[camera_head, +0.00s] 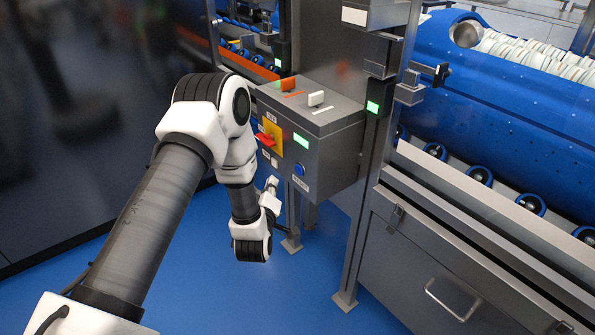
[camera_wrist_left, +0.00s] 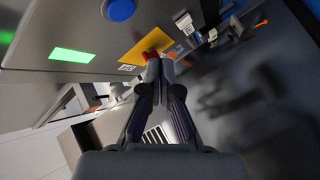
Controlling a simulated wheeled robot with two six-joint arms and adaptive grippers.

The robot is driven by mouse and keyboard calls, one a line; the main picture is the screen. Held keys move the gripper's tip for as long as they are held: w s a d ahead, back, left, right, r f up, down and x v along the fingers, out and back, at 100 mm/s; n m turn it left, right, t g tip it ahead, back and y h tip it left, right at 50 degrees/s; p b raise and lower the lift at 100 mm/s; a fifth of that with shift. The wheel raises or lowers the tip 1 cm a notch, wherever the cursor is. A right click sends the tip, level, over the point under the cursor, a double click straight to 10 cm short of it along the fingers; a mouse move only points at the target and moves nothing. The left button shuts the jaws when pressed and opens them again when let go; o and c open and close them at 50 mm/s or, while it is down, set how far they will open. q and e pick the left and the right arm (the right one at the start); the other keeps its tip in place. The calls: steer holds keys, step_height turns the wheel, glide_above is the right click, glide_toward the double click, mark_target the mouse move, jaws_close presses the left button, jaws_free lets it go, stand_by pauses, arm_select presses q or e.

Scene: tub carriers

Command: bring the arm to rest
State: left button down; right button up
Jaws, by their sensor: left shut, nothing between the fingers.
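My left arm comes in from the left in the head view and bends down in front of a grey control box (camera_head: 335,125). My left gripper (camera_head: 271,184) is small and partly hidden by my wrist there, just below the box's front face. In the left wrist view the left gripper (camera_wrist_left: 160,58) is shut with nothing between its fingers. Its tips overlap a red switch handle (camera_wrist_left: 147,55) on a yellow plate (camera_wrist_left: 132,54); I cannot tell whether they touch. My right gripper is in neither view.
The box front carries the red handle (camera_head: 265,139), a green lit display (camera_head: 301,141) and a blue button (camera_head: 299,169). A steel frame with a large blue tub (camera_head: 500,85) is at right. Blue floor (camera_head: 230,295) is open below.

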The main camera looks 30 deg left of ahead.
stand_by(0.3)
arm_select(q)
steer(key=s+d+f+m+g+h+p, duration=0.2)
steer(key=s+d+f+m+g+p, duration=0.1)
steer(key=s, duration=0.8)
steer(key=s+d+f+m+g+h+p, duration=0.2)
steer(key=s+d+m+g, duration=0.4)
steer(key=s, duration=0.6)
steer(key=s+d+f+m+g+h+p, duration=0.3)
steer(key=s+d+f+m+g+p, duration=0.2)
steer(key=s, duration=0.6)
steer(key=shift+s+d+g+p, duration=0.3)
steer(key=shift+g+p, duration=0.4)
steer(key=shift+g, duration=0.3)
